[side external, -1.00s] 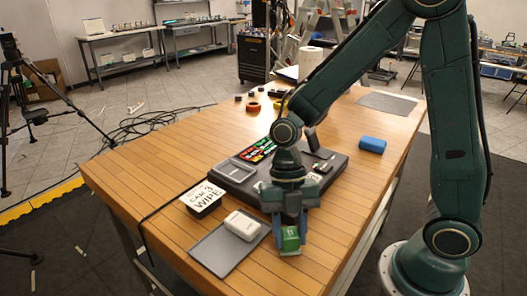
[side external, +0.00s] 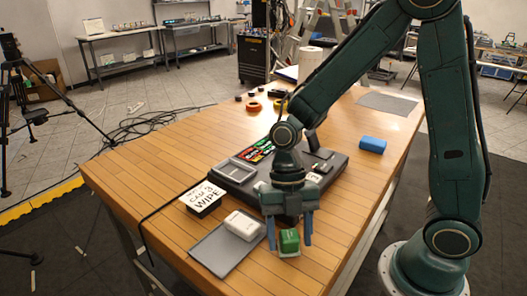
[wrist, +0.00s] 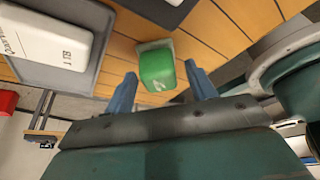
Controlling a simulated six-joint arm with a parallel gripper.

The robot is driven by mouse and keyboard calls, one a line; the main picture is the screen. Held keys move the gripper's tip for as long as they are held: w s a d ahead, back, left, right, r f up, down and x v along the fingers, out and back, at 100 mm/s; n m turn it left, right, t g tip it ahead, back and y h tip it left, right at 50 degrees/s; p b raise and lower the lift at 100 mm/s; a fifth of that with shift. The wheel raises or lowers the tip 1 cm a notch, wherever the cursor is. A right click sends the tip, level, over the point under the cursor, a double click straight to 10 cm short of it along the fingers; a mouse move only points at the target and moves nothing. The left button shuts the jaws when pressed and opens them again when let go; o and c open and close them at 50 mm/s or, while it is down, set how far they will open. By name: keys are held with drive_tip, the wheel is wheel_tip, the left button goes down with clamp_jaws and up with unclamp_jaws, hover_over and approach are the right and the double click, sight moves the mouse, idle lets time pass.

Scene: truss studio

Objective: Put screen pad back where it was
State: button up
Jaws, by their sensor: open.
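The screen pad appears to be the green block with a pale base (side external: 289,241), resting on the wooden table near its front edge. In the wrist view the green block (wrist: 157,68) lies just beyond and between the fingertips. My gripper (side external: 289,245) is open, with its blue fingers apart on either side of the block; the wrist view shows gaps between the block and both fingers. A dark console (side external: 232,170) with a small screen and coloured buttons stands behind my gripper, which partly hides it.
A grey tray (side external: 212,252) holding a white box (side external: 242,225) lies left of the gripper. A "CAM 3 WIPE" card (side external: 202,197) lies behind the tray. A blue block (side external: 372,145) sits at the right. The table's left side is clear.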

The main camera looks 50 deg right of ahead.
drive_tip(key=shift+r, duration=0.15)
drive_tip(key=v, duration=1.2)
idle(0.4)
drive_tip(key=s+d+r+m+t+h, duration=0.1)
drive_tip(key=s+d+r+m+t, duration=0.2)
drive_tip(key=m, duration=1)
drive_tip(key=s+d+r+m+t+h, duration=0.2)
drive_tip(key=s+m, duration=0.6)
drive_tip(key=m, duration=0.6)
drive_tip(key=d+r+t, duration=0.1)
drive_tip(key=d+t, duration=0.1)
drive_tip(key=t, duration=0.1)
drive_tip(key=shift+r+t, duration=0.15)
drive_tip(key=shift+t, duration=0.25)
drive_tip(key=shift+w+d+r, duration=0.1)
drive_tip(key=shift+w+d, duration=0.05)
drive_tip(key=shift+c, duration=0.3)
